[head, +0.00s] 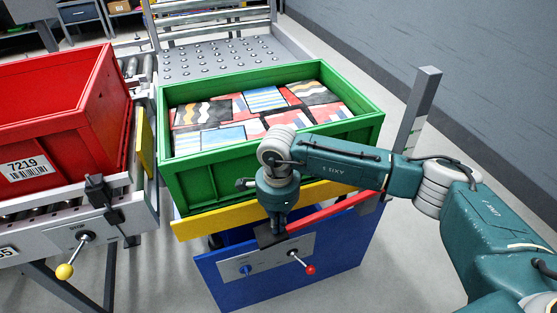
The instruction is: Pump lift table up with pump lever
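The lift table has a yellow-edged top (190,229) and a blue base (345,250), and a green crate (215,182) stands on it. A red bar (335,211), which looks like the pump lever, slants down to the left along the table's front. My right gripper (272,236) points down at the bar's left end, in front of the crate. Its dark fingers overlap that end; I cannot tell whether they are closed on it. A grey panel below carries a small red-knobbed lever (310,270) and a blue knob (246,269). My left gripper is not in view.
A red crate (105,105) labelled 7219 sits on a roller conveyor at the left, with a yellow-knobbed lever (65,271). Colourful boxes (225,112) fill the green crate. Behind is a ball-transfer table (215,58). A grey post (415,110) stands at right.

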